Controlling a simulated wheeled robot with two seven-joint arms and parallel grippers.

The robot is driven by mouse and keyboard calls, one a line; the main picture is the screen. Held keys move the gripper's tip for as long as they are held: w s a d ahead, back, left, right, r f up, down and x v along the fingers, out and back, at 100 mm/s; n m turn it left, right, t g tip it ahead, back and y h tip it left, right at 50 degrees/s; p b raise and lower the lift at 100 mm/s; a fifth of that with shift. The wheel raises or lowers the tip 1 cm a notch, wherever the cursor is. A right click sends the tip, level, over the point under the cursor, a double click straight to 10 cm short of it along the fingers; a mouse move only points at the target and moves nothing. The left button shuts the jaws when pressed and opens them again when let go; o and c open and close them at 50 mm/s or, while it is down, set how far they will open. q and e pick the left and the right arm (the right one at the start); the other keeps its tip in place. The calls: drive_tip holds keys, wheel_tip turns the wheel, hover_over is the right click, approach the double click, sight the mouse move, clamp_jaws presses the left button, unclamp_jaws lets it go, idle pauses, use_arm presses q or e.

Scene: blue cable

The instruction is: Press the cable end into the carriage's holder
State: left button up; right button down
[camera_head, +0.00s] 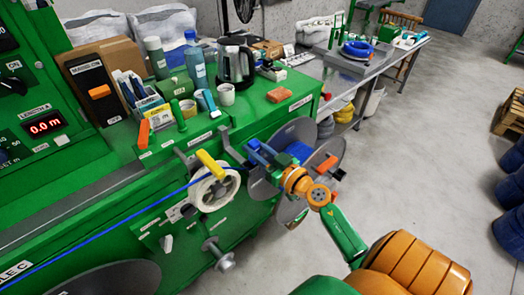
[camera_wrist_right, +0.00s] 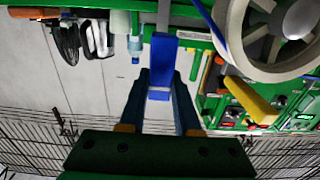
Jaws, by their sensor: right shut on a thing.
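The blue cable (camera_head: 110,227) runs taut from the lower left up to a pale guide wheel (camera_head: 204,193) with a yellow handle (camera_head: 210,163) on the green machine. In the right wrist view the cable (camera_wrist_right: 208,24) passes beside that wheel (camera_wrist_right: 262,40). My right gripper (camera_head: 259,152) is just right of the wheel, in front of a grey reel. In the right wrist view its fingers (camera_wrist_right: 161,92) are shut on a bright blue block (camera_wrist_right: 161,62); whether this is the cable's end is not clear. I cannot single out the carriage's holder. My left gripper is out of view.
The grey reel (camera_head: 330,153) with a blue hub stands close around my right gripper. A bench (camera_head: 375,68) stands behind. Open floor lies right.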

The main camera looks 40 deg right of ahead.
drive_tip(key=shift+w, duration=1.15)
drive_tip(key=shift+f+b, duration=0.65)
drive_tip(key=shift+f, duration=0.15)
drive_tip(key=shift+p, duration=0.5)
drive_tip(key=shift+f+b, duration=1.75)
drive_tip(key=shift+f, duration=0.35)
idle(0.5)
drive_tip(key=c, duration=0.5)
unclamp_jaws()
drive_tip(key=shift+c, duration=0.2)
drive_tip(key=shift+s, duration=0.1)
